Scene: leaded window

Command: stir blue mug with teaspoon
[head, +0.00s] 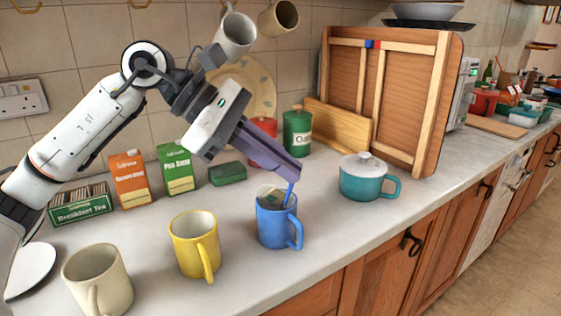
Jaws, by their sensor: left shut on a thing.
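The blue mug (277,228) stands upright on the counter near its front edge, its handle at the right. Something pale and greenish, hard to make out, shows inside its rim. My left gripper (293,172) points down to the right above the mug. It is shut on the teaspoon (289,194), whose thin blue handle slants down into the mug. The spoon's lower end is hidden inside the mug. My right gripper is not in the head view.
A yellow mug (192,240) and a cream mug (90,278) stand to the left. A teal lidded pot (362,182) is to the right. Cartons, a tea box (80,208) and canisters line the back. Mugs hang above my arm. The counter between blue mug and pot is clear.

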